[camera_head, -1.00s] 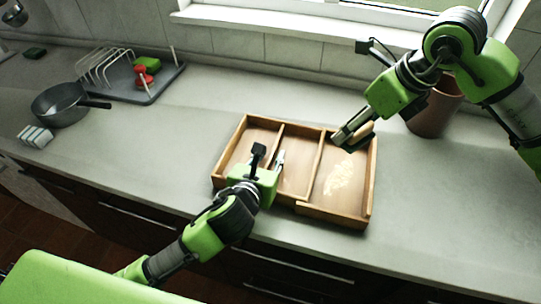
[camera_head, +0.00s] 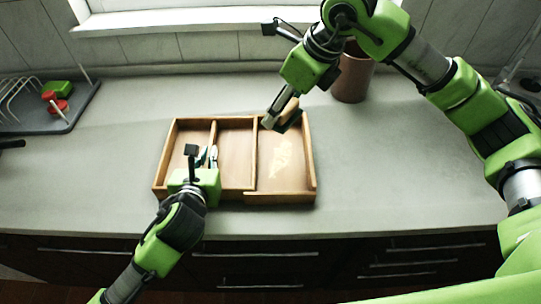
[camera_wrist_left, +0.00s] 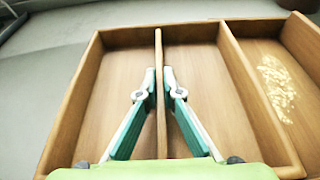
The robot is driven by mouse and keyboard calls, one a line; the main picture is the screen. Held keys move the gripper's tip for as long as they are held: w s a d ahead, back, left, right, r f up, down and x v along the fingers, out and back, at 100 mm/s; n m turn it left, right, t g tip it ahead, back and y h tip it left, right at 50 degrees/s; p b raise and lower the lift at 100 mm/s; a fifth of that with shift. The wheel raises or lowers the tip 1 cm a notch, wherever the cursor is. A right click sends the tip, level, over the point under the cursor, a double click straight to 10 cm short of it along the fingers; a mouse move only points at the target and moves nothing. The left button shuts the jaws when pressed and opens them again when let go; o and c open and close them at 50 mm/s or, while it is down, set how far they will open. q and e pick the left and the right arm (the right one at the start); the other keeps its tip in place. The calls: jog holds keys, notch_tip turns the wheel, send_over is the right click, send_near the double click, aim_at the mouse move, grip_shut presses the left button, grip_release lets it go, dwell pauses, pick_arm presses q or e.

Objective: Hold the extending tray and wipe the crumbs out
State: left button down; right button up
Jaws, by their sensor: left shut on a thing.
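The wooden extending tray (camera_head: 309,165) lies on the counter, with three compartments side by side. Pale crumbs (camera_head: 281,157) lie scattered in its right compartment; they also show in the left wrist view (camera_wrist_left: 277,86). My left gripper (camera_head: 208,157) is at the tray's front left. In the left wrist view its fingers (camera_wrist_left: 158,85) stand either side of the left divider (camera_wrist_left: 160,100), shut on it. My right gripper (camera_head: 277,115) is at the back of the right compartment, behind the crumbs. It seems shut on a brush (camera_head: 290,114) with a tan handle and dark underside, partly hidden by the fingers.
A brown pot (camera_head: 352,78) stands behind the tray to the right, close to my right arm. A grey dish rack (camera_head: 62,118) with red and green things is at the far left. The counter is clear left and right of the tray.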

aim_at(284, 132)
jog(key=s, duration=0.5)
jog(key=shift+s+d, duration=0.2)
jog(key=shift+s, duration=0.15)
jog(key=shift+f, duration=5.7)
jog(key=shift+f, duration=1.5)
jog(key=shift+w, duration=0.1)
